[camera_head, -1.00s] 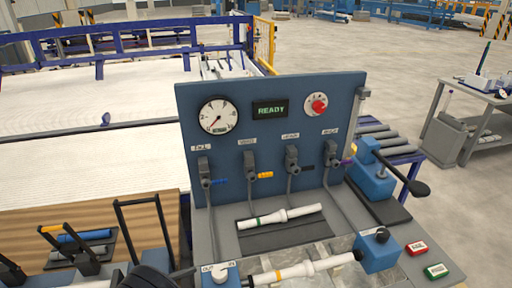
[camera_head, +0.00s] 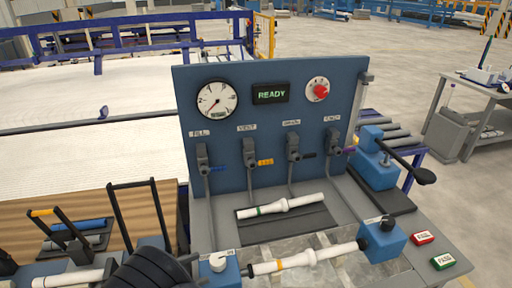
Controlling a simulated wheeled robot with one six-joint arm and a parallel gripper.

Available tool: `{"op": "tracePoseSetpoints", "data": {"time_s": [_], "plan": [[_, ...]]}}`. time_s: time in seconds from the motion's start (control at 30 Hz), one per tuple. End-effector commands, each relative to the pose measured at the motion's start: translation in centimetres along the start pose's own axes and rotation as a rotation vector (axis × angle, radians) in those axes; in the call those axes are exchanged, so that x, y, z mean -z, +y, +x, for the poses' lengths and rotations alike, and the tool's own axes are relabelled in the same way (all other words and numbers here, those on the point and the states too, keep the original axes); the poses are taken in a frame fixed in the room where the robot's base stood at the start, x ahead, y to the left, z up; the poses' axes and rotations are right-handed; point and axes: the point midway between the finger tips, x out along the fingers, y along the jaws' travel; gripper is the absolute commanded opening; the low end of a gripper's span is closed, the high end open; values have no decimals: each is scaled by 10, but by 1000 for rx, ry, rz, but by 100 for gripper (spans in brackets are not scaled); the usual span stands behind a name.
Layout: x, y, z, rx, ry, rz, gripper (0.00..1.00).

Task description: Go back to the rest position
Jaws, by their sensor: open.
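A white pipe with an orange band (camera_head: 300,261) lies across the front of the bench, between the end fitting with a white knob (camera_head: 218,262) and the blue clamp block (camera_head: 382,240). A white pipe with a green band (camera_head: 280,205) lies on the dark pad (camera_head: 300,225) behind it. My gripper is apart from both pipes.
The blue panel (camera_head: 230,150) has a gauge, a READY display (camera_head: 271,93), a red knob (camera_head: 319,90) and several valves. Red (camera_head: 423,237) and green (camera_head: 443,261) buttons sit at front right.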

Motion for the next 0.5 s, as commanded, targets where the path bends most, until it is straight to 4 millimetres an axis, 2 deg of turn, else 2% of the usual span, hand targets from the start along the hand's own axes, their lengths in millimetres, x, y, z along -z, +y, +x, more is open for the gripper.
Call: {"op": "tracePoseSetpoints", "data": {"time_s": [0.03, 0.5], "plan": [[-5, 0, 2, -1, -1, 2, 60], [-5, 0, 20, -1, -2, 1, 60]]}}
